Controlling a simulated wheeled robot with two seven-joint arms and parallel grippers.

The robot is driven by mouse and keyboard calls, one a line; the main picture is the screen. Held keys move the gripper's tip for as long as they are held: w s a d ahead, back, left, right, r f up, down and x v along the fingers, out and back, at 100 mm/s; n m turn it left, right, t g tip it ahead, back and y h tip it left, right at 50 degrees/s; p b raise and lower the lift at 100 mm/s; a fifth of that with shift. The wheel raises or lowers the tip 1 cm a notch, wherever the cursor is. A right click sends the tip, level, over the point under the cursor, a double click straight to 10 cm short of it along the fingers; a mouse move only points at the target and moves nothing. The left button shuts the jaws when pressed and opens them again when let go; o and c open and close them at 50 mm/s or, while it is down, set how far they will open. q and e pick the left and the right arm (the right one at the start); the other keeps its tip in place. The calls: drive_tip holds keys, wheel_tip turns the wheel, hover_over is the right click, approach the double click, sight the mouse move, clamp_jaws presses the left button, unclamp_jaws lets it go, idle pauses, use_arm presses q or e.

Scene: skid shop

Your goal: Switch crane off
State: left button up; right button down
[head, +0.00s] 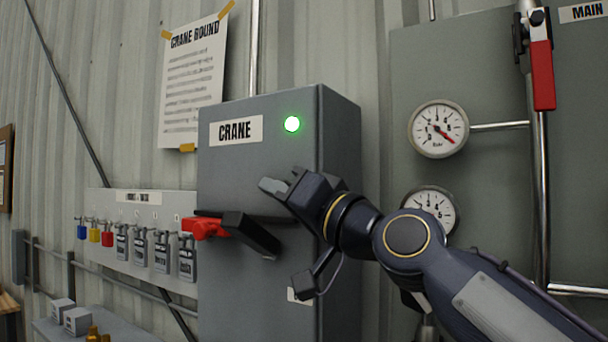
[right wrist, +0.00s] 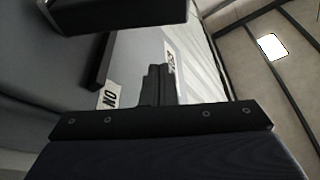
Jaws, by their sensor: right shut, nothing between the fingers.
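The grey crane box (head: 222,290) has a CRANE label (head: 237,131) and a lit green lamp (head: 292,124). A red grip (head: 205,228) and a black lever part (head: 252,234) stick out from its front, below the lamp. My right gripper (head: 275,184) is shut and empty, just above the black part; I cannot tell whether they touch. In the right wrist view its dark fingers (right wrist: 157,84) point at the box face, near an ON label (right wrist: 110,95). A small white label (head: 299,295) low on the box is partly hidden by my arm. My left gripper is not in view.
Several padlocks (head: 122,243) hang on a light panel left of the box. A grey cabinet at the right carries two gauges (head: 438,129) and a red-handled valve (head: 543,75) on a pipe. A paper notice (head: 190,90) is taped up behind the box.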

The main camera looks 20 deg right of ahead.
sight(255, 221)
drive_tip(key=f, duration=0.1)
drive_tip(key=s+a+f, duration=0.1)
drive_tip(key=f+b, duration=0.1)
drive_tip(key=shift+s+a+f, duration=0.2)
drive_tip(key=shift+s+a, duration=0.05)
drive_tip(key=shift+s+a+f+n+y+b, duration=0.15)
drive_tip(key=shift+f+n+y+b, duration=0.25)
drive_tip(key=shift+b, duration=0.5)
drive_tip(key=shift+s+a+f+n+y+b, duration=0.15)
drive_tip(key=shift+f+n+b, duration=0.15)
drive_tip(key=shift+n+b, duration=0.45)
wheel_tip(255, 221, down, 8)
drive_tip(key=a+n+g+y+b, duration=0.1)
drive_tip(key=n+g+y+b, duration=0.2)
drive_tip(key=n+b, duration=0.9)
drive_tip(key=shift+s+g+y+b, duration=0.35)
drive_tip(key=shift+y+b, duration=0.4)
drive_tip(key=shift+b, duration=1.85)
